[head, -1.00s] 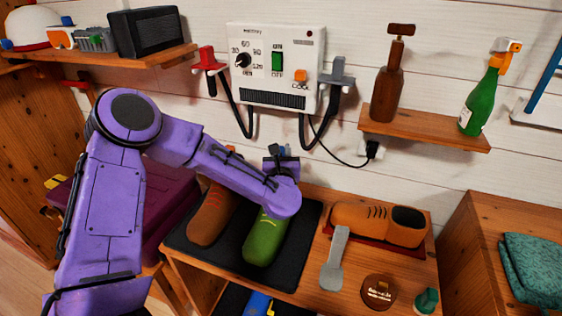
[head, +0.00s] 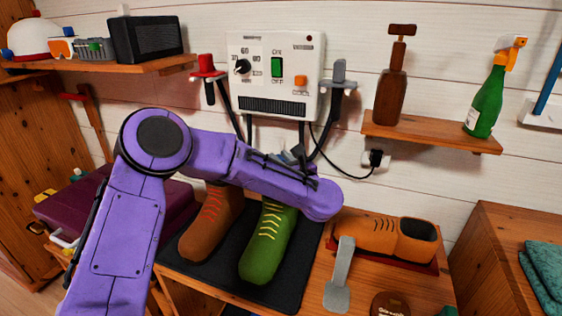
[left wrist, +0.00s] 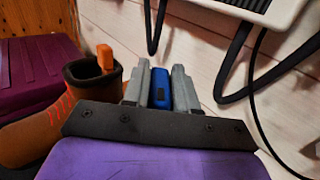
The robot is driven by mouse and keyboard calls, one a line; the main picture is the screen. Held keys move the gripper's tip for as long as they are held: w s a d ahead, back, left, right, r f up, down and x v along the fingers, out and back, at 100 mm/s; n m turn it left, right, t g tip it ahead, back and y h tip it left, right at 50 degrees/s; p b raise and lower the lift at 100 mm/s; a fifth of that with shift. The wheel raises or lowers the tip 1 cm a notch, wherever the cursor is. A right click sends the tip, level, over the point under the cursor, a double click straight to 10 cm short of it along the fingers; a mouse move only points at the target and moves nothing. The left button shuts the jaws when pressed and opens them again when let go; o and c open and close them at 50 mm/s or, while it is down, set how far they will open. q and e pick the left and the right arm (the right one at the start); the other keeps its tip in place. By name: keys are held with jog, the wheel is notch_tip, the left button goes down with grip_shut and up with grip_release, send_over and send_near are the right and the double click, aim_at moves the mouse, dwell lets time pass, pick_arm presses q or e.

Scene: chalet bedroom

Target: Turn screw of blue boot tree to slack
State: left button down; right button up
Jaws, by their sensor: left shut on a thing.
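In the left wrist view, the blue screw end of the boot tree (left wrist: 159,90) stands between the two grey fingers of my left gripper (left wrist: 159,70), which is shut on it. In the head view, my left gripper (head: 292,156) is mostly hidden behind its purple wrist, above the heel end of the green boot (head: 268,246). That boot's opening is hidden by my arm. The brown boot (head: 210,228) stands left of it. In the left wrist view, an orange boot-tree end (left wrist: 104,57) sticks out of the brown boot (left wrist: 32,135). My right gripper is not in view.
Both boots stand on a black mat (head: 308,262). An orange-brown shoe (head: 370,233) and a grey shoehorn (head: 340,280) lie to the right. A wall dryer box (head: 277,75) with hanging black hoses is behind. A maroon case (head: 70,205) is left.

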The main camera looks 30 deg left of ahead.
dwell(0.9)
pick_arm(q)
jog(key=c, duration=1)
grip_release()
jog(key=shift+o, duration=0.2)
jog(key=b+v, duration=0.1)
jog(key=v, duration=0.9)
jog(key=shift+s+d+b, duration=0.15)
jog(key=shift+d+b, duration=0.05)
jog(key=shift+b, duration=0.1)
jog(key=shift+r, duration=0.1)
